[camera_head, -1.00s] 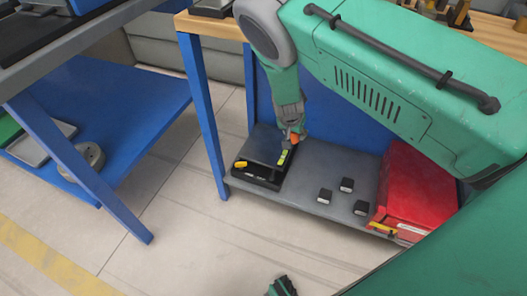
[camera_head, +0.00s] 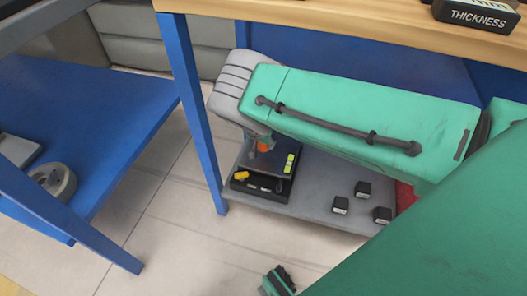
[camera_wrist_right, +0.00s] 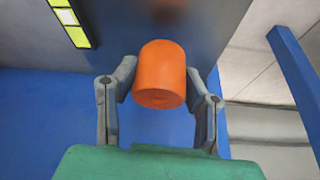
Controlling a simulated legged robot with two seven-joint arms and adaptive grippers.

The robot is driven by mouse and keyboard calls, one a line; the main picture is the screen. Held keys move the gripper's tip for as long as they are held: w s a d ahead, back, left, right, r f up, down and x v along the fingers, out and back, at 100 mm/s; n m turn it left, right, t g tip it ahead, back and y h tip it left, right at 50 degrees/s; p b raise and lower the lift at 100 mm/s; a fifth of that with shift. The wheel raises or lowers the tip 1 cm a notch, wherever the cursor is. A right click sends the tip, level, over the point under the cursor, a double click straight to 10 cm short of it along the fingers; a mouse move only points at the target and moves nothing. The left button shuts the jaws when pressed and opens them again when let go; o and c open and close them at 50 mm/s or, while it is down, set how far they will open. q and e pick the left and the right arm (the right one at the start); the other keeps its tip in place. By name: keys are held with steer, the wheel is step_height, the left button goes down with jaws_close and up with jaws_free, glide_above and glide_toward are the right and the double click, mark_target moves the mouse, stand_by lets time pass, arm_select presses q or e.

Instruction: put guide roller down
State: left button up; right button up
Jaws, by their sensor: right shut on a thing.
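The guide roller is an orange cylinder (camera_wrist_right: 162,76), held between the two fingers of my right gripper (camera_wrist_right: 160,95) in the wrist view. In the head view the roller (camera_head: 264,147) shows as a small orange patch just below my right wrist, over the grey plate of a black device (camera_head: 262,186) on the low shelf. The device has a yellow-green strip and a yellow knob. Whether the roller touches the plate cannot be told. My right fingers are mostly hidden in the head view. A dark and green part at the bottom edge, probably my left gripper (camera_head: 278,281), does not show its jaws clearly.
Several small black blocks (camera_head: 363,189) sit on the grey shelf (camera_head: 315,180) to the right. A red box (camera_head: 405,197) is mostly hidden behind my arm. A blue table leg (camera_head: 190,110) stands left of the device. The wooden tabletop (camera_head: 330,22) is above. Floor is clear in front.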

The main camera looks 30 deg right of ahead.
mark_target(264, 149)
step_height(264, 149, down, 4)
steer(key=shift+r+b, duration=0.1)
steer(key=shift+b, duration=0.8)
steer(key=shift+c, duration=0.2)
steer(key=shift+r, duration=0.15)
jaws_close()
steer(key=o, duration=1.3)
jaws_free()
steer(key=shift+o, duration=0.2)
